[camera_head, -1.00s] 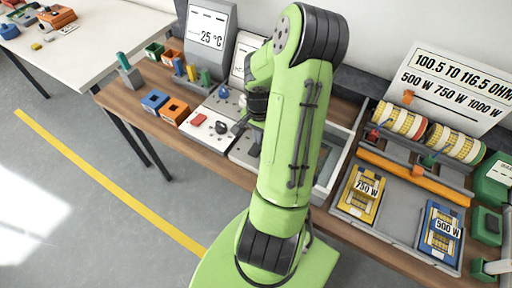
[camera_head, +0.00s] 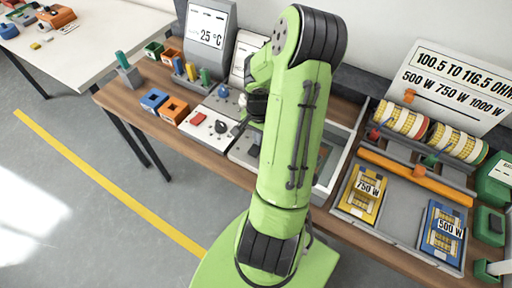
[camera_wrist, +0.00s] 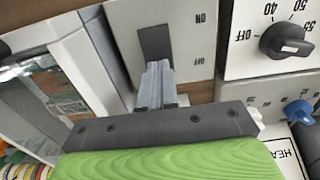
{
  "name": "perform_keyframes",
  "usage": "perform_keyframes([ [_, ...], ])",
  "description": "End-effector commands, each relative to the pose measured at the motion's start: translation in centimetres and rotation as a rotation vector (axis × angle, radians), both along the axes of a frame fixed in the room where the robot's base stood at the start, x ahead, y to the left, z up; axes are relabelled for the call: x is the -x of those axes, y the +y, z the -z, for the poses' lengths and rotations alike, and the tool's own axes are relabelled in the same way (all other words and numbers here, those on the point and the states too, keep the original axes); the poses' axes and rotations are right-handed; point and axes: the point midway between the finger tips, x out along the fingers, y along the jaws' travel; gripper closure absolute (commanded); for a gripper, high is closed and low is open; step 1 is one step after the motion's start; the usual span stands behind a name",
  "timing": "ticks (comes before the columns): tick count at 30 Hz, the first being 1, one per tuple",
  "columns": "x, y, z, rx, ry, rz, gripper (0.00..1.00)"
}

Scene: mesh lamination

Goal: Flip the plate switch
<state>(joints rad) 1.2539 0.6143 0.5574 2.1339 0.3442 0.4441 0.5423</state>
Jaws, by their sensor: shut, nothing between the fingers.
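The plate switch shows in the wrist view as a pale plate (camera_wrist: 190,45) marked ON and OFF, with a dark rocker (camera_wrist: 155,42) set in it. My gripper (camera_wrist: 157,68) is shut and empty. Its fingertips are at the lower end of the dark rocker, toward the OFF mark; I cannot tell whether they touch it. The fingertips hide the rocker's lower end, so its tilt is unclear. In the head view my own arm hides the fingertips and the switch.
A black dial (camera_wrist: 285,42) and a blue knob (camera_wrist: 299,111) lie to the right of my gripper. A tray of mesh packs (camera_head: 405,215) is at right.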

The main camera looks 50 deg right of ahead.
Motion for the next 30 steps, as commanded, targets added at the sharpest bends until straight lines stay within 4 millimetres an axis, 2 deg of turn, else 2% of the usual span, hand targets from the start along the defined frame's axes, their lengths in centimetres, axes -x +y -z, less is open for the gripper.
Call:
perform_keyframes([
  [15, 0.0, 0.0, 0.5, -0.001, 0.001, 0.000, 1.00],
  [30, 0.0, 0.0, -4.2, 0.001, 0.000, 0.000, 1.00],
])
